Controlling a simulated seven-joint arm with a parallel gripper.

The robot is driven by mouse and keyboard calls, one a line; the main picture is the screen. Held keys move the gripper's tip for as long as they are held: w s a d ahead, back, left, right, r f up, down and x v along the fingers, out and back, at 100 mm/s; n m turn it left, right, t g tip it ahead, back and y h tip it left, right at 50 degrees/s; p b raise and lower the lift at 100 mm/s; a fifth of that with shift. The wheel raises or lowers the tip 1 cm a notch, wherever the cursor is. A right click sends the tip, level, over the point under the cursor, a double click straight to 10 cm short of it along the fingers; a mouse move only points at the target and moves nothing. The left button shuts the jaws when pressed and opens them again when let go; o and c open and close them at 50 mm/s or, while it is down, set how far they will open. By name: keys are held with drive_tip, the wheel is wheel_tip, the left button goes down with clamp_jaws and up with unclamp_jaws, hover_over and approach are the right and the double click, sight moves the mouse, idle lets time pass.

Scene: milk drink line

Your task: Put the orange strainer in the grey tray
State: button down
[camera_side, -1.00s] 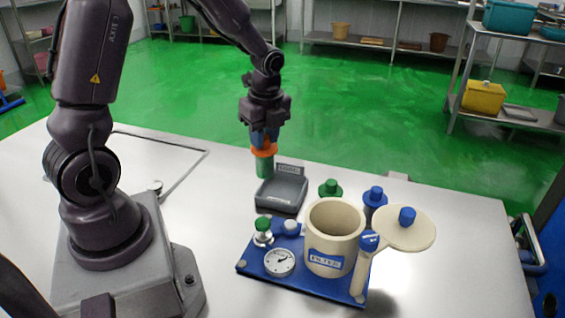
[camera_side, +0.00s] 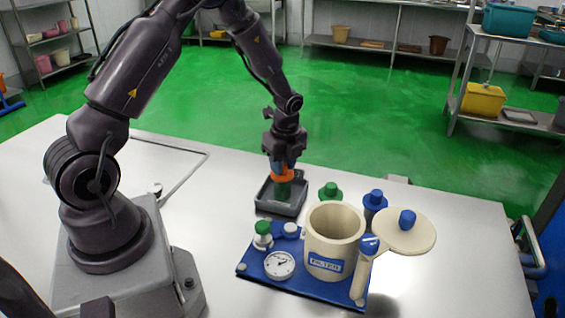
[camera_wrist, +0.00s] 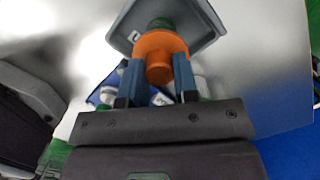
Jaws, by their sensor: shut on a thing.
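The orange strainer (camera_side: 282,176) has an orange collar and a green lower part. My gripper (camera_side: 281,166) is shut on it and holds it upright at the grey tray (camera_side: 268,203). The green part is down inside the tray's outline; I cannot tell whether it touches the tray floor. In the wrist view the strainer's orange body (camera_wrist: 160,52) sits between the two blue fingers, with the grey tray (camera_wrist: 205,25) beyond it.
A blue base (camera_side: 300,284) carries a cream filter housing (camera_side: 333,236), a gauge (camera_side: 279,265) and a green-topped valve (camera_side: 263,232). Green (camera_side: 330,192) and blue (camera_side: 375,200) knobbed parts and a cream lid (camera_side: 410,236) stand nearby. The table's right end is clear.

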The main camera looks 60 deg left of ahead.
drive_tip(key=shift+f, duration=0.15)
drive_tip(key=c, duration=0.9)
unclamp_jaws()
wheel_tip(320, 180, up, 12)
drive_tip(key=d, duration=0.2)
wheel_tip(320, 180, up, 6)
drive_tip(key=n+t, duration=0.1)
drive_tip(key=n, duration=0.2)
hover_over(286, 176)
drive_tip(key=s+d, duration=0.2)
drive_tip(key=d, duration=0.1)
drive_tip(key=s+d+r+n+t, duration=0.1)
drive_tip(key=s+d+r+n, duration=0.1)
drive_tip(key=s+d+n, duration=0.2)
drive_tip(key=s+d+r+n+t+h, duration=0.1)
drive_tip(key=s+d+r+n+t, duration=0.1)
drive_tip(key=s, duration=0.4)
drive_tip(key=s+d+r+n+t, duration=0.1)
drive_tip(key=s+d+r+n, duration=0.3)
drive_tip(key=s+d+n, duration=0.2)
drive_tip(key=shift+r+n+t, duration=0.2)
drive_tip(key=shift+n+t, duration=0.2)
